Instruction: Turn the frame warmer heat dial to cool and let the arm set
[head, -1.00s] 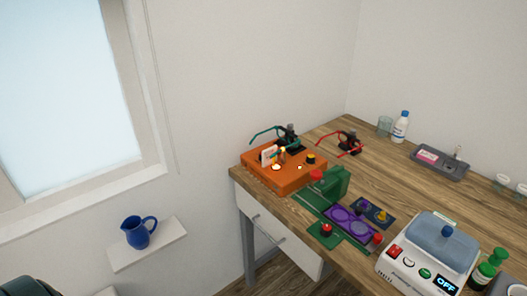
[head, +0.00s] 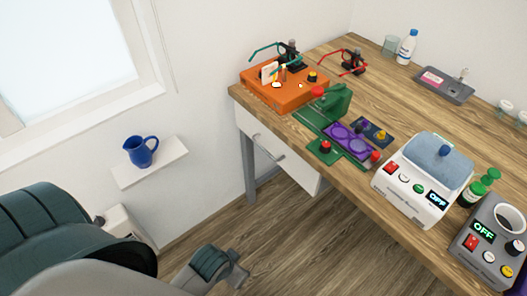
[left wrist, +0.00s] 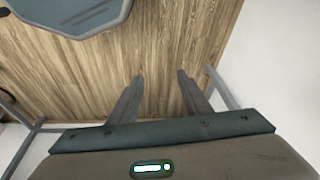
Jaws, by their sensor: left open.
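A grey device (head: 490,240) with a round opening, a lit OFF display, a red switch, a black knob (head: 514,247) and small buttons stands at the right edge of the head view. It looks like the frame warmer; the knob's setting is too small to read. My left gripper (head: 241,269) is low over the floor, left of the table and far from both. In the left wrist view my left gripper (left wrist: 160,76) is open and empty. My right gripper is not in view.
A white device (head: 410,192) with a blue lid stands beside the grey one. A blue jug (head: 140,150) stands on a wall shelf (head: 150,170). The floor (head: 310,240) is clear.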

